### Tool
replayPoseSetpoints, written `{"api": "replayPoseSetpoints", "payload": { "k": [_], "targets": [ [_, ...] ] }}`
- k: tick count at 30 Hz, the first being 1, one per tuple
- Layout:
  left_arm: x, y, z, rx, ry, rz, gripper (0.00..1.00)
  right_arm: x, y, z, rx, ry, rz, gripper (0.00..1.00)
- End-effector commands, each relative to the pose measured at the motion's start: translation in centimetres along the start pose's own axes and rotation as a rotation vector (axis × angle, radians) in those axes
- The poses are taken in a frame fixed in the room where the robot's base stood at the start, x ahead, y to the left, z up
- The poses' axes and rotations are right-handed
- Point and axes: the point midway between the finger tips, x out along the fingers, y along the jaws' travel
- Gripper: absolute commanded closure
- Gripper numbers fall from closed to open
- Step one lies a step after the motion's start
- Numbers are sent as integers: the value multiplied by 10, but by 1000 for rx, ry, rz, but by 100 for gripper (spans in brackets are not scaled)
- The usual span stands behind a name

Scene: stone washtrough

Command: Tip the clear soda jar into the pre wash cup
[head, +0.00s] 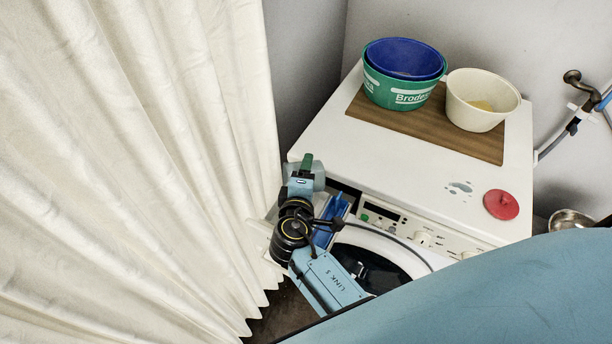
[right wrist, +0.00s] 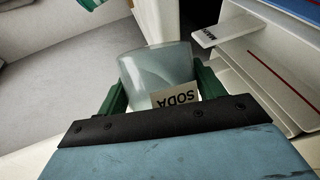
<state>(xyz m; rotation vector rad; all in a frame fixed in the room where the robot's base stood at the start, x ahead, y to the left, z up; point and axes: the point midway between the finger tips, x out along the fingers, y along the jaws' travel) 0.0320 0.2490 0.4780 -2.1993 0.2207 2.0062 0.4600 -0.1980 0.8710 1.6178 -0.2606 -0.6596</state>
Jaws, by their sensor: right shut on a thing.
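The clear soda jar (right wrist: 155,70) is pale, see-through glass with an upside-down SODA label. My right gripper (right wrist: 162,92) is shut on it, a green finger on each side. In the head view the jar (head: 319,174) shows partly behind my right gripper (head: 305,172), near the washing machine's front left corner. I cannot tell its tilt or its contents. In the right wrist view a white drawer (right wrist: 275,75) with a MAIN label and red lines lies right of the jar. I cannot make out which compartment is the pre wash cup. My left gripper is not in view.
A wooden board (head: 428,128) on the washing machine (head: 375,165) carries a green bucket (head: 382,92) with a blue basin (head: 405,57) in it, and a cream bucket (head: 478,115). A red lid (head: 501,204) lies at front right. A curtain (head: 140,170) hangs close left.

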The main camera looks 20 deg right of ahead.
Motion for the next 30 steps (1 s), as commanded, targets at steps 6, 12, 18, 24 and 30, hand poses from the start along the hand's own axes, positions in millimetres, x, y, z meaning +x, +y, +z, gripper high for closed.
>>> {"api": "replayPoseSetpoints", "payload": {
  "k": [6, 12, 18, 24, 30],
  "targets": [
    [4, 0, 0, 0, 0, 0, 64, -3, 5, -5, -118, -30, 50, 60],
    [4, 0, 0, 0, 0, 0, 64, -4, 8, -6, -161, -42, 68, 60],
    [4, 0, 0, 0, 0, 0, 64, -4, 8, -6, -159, -41, 68, 60],
    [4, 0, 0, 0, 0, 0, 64, -4, 8, -6, -158, -41, 67, 60],
    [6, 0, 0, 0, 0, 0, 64, -5, 9, -7, -187, -49, 80, 60]
  ]
}}
